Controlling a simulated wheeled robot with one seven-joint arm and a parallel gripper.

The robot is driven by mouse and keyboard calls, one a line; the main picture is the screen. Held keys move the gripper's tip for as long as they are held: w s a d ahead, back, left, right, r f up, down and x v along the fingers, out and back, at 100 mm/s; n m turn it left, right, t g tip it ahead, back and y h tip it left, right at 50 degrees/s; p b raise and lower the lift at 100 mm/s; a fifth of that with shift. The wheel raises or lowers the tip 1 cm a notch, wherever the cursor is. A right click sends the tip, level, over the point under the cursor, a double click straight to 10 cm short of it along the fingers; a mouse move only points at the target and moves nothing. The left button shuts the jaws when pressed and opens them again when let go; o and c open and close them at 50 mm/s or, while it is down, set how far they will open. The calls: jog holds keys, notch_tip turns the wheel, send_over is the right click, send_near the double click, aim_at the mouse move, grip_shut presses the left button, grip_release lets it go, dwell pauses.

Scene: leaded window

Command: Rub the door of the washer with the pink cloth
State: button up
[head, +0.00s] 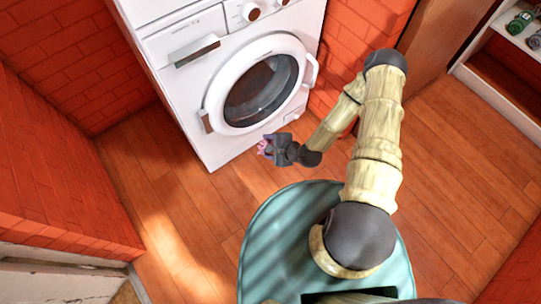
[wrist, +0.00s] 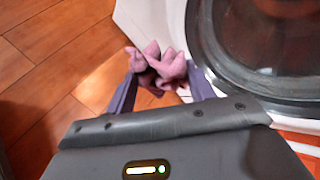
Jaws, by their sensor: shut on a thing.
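The white washer (head: 181,80) stands against the red brick wall in the head view. Its round door (head: 258,87) has a white ring and dark glass and looks closed. The door's ring and glass also show at the upper right in the wrist view (wrist: 275,45). My gripper (head: 268,147) is in front of the washer, near the door's lower edge in the picture. It is shut on the pink cloth (wrist: 157,66), which bunches up between the fingers. I cannot tell whether the cloth touches the washer.
Wooden floor (head: 170,210) lies open to the left of the washer and in front of it. Red brick walls (head: 50,150) stand at the left and behind. A white shelf (head: 490,70) with several green and grey items is at the upper right.

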jog(key=w+f+m+t+h+b, duration=0.1)
jog(key=w+f+m+t+b, duration=0.1)
jog(key=f+b, duration=0.4)
jog(key=w+f+m+t+h+b, duration=0.1)
jog(key=w+f+m+t+b, duration=0.2)
jog(key=b, duration=1.1)
notch_tip(320, 180, down, 3)
jog(key=m+t, duration=0.2)
jog(key=shift+d+f+m+h+b, duration=0.15)
jog(key=shift+d+m+h+b, duration=0.15)
jog(key=shift+d, duration=0.05)
jog(key=shift+w+a+b, duration=0.15)
jog(key=shift+w+a, duration=0.4)
jog(key=shift+w, duration=0.25)
jog(key=shift+w+a+b, duration=0.2)
jog(key=shift+w+a, duration=0.4)
jog(key=shift+w, duration=0.2)
jog(key=shift+w+a+b, duration=0.15)
jog(key=shift+w+a, duration=0.4)
jog(key=shift+w, duration=0.25)
jog(key=shift+w+a, duration=0.65)
jog(key=shift+w, duration=0.35)
